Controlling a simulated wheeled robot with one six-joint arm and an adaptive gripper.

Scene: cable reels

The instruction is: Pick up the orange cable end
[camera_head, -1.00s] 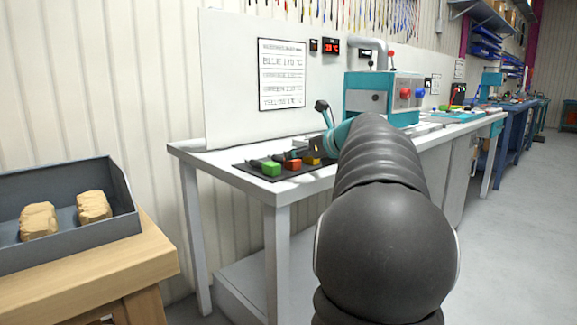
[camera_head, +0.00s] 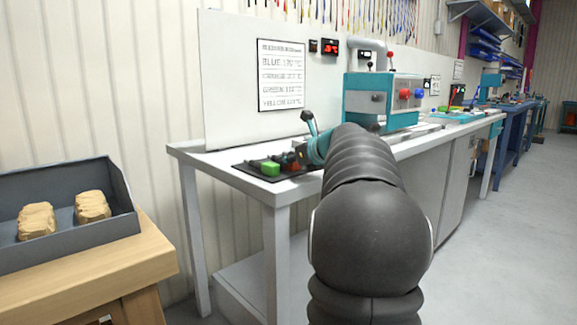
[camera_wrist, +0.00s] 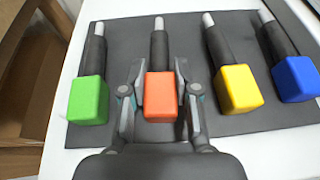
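The orange cable end (camera_wrist: 160,96) is a block with a dark sleeve and a pale tip, lying on a dark mat (camera_wrist: 100,150) in the wrist view. My gripper (camera_wrist: 159,76) is open, with one finger on each side of the orange cable end and small gaps visible between. The green cable end (camera_wrist: 88,100) lies to the left; it also shows in the head view (camera_head: 271,169). The yellow cable end (camera_wrist: 237,89) and blue cable end (camera_wrist: 297,79) lie to the right. In the head view my arm hides part of the row.
The mat lies on a white workbench (camera_head: 240,180) with a teal machine (camera_head: 384,97) behind my arm. A grey bin (camera_head: 60,190) with two tan lumps stands on a wooden table at the left. Open floor lies to the right.

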